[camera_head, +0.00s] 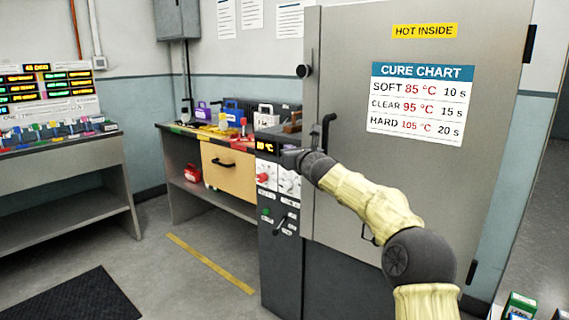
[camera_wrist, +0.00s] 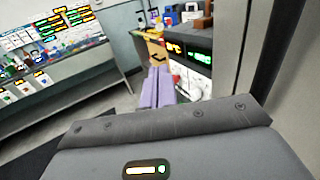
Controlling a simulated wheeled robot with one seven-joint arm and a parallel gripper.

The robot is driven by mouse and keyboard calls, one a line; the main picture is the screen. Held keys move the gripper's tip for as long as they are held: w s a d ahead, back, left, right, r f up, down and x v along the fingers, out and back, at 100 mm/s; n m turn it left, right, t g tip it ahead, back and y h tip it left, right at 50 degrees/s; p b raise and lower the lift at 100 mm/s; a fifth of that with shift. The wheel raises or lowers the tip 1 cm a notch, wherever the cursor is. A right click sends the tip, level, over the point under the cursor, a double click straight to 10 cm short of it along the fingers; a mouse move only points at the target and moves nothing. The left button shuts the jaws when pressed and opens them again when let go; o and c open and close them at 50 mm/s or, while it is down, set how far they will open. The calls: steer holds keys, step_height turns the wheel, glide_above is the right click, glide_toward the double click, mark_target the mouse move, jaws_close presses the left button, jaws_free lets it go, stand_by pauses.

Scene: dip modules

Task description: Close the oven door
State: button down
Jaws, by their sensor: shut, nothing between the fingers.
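The oven door (camera_head: 345,75) is a large grey metal panel with a yellow HOT INSIDE label and a cure chart. Its front faces me, and it looks shut or nearly shut; I cannot tell whether a narrow gap remains at its left edge. A black handle (camera_head: 328,128) is on its left side. The oven's control panel (camera_head: 267,185), with a lit display and knobs, is left of the door. My gripper (camera_head: 287,157) is at the door's left edge, in front of this panel. In the wrist view my gripper's pale purple fingers (camera_wrist: 158,88) are together and empty. I cannot tell whether my gripper touches the door.
A workbench (camera_head: 235,170) with a wooden drawer and several coloured items stands behind left. A display bench (camera_head: 60,150) is at the far left. Open floor with a yellow line (camera_head: 210,263) and a dark mat (camera_head: 75,297) lies at lower left. Small boxes (camera_head: 520,306) are at lower right.

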steer(key=shift+s+a+b, duration=0.8)
steer(key=shift+s, duration=0.3)
steer(key=shift+d, duration=0.15)
